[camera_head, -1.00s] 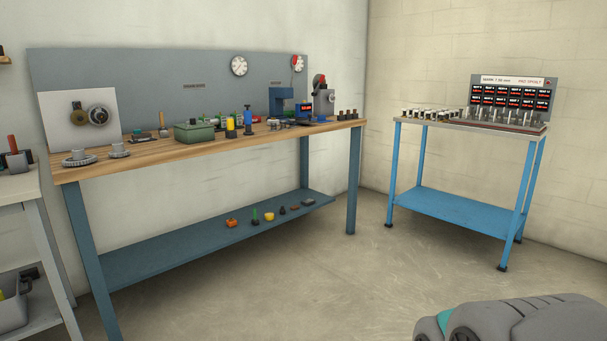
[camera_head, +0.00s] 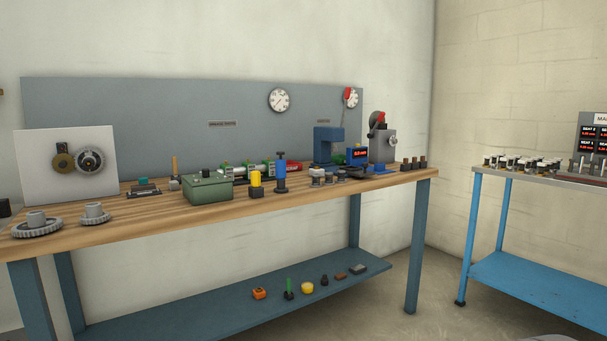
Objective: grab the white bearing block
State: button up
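I cannot single out a white bearing block for certain. Several small white-topped pieces (camera_head: 517,163) also stand on the blue table at the right, equally small in view. My gripper is not in view; only a sliver of grey, likely my arm, shows at the bottom right edge.
The bench carries flanged gears (camera_head: 37,226), a green box (camera_head: 208,187), a yellow container (camera_head: 256,183) and a grey machine (camera_head: 382,146). Small items lie on its lower shelf (camera_head: 210,306). A gap of bare floor (camera_head: 432,290) separates the bench from the blue table (camera_head: 535,285).

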aim_at(311, 171)
jog(key=i+j, duration=0.3)
jog(key=i, duration=0.15)
jog(key=i+j+u, duration=0.1)
jog(key=i+j, duration=0.2)
jog(key=i, duration=0.15)
jog(key=i+j+u, duration=0.1)
jog(key=i+j, duration=0.15)
jog(key=i, duration=0.2)
